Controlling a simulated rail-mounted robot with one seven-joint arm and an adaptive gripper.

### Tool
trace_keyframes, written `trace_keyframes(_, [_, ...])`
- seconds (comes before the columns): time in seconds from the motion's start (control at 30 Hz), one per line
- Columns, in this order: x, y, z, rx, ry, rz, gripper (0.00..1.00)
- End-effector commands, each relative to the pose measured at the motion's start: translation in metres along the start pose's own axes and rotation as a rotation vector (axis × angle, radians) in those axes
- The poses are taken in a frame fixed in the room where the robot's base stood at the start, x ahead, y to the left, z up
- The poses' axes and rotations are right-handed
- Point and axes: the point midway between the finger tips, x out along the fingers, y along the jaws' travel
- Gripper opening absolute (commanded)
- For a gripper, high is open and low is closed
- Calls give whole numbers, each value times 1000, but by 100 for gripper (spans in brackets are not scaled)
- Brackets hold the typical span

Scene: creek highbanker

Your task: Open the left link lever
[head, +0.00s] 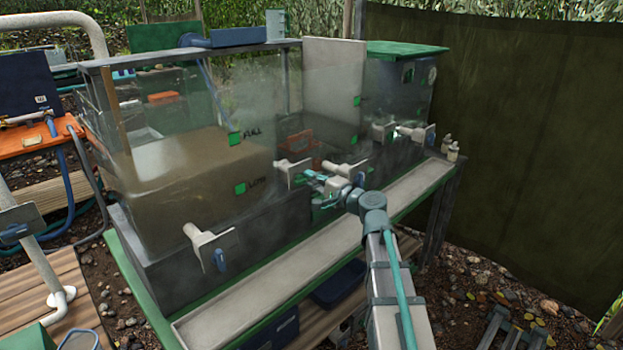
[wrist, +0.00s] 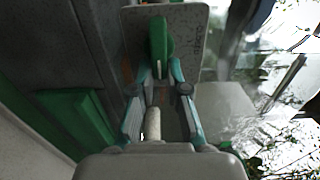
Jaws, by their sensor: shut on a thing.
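In the wrist view, a green lever (wrist: 159,45) stands in front of a flat grey plate (wrist: 189,30). The fingers of my gripper (wrist: 158,73) are shut on its near end. A pale rounded rod (wrist: 153,123) shows between the fingers, below the lever. In the head view, my gripper (head: 314,178) is at the front of the clear-walled tank, close to a pale plate (head: 293,172) on a short pipe. The held lever is too small and covered to make out there. Which lever carries the name left link lever cannot be read.
A similar plate with a blue lever (head: 220,260) juts out at the tank's lower left. Another blue-levered plate (head: 429,136) is at the right. A pale trough (head: 270,270) runs along the front below my arm.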

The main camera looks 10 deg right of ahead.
Motion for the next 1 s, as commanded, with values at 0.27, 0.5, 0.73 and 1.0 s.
trace_keyframes(0.27, [0, 1, 1, 4, -1, 1, 0])
trace_keyframes(0.5, [0, 1, 0, 3, -1, 1, 40])
trace_keyframes(0.73, [0, 0, 0, 2, 0, 0, 40])
trace_keyframes(1.0, [-17, 0, 1, 2, 1, 0, 40])
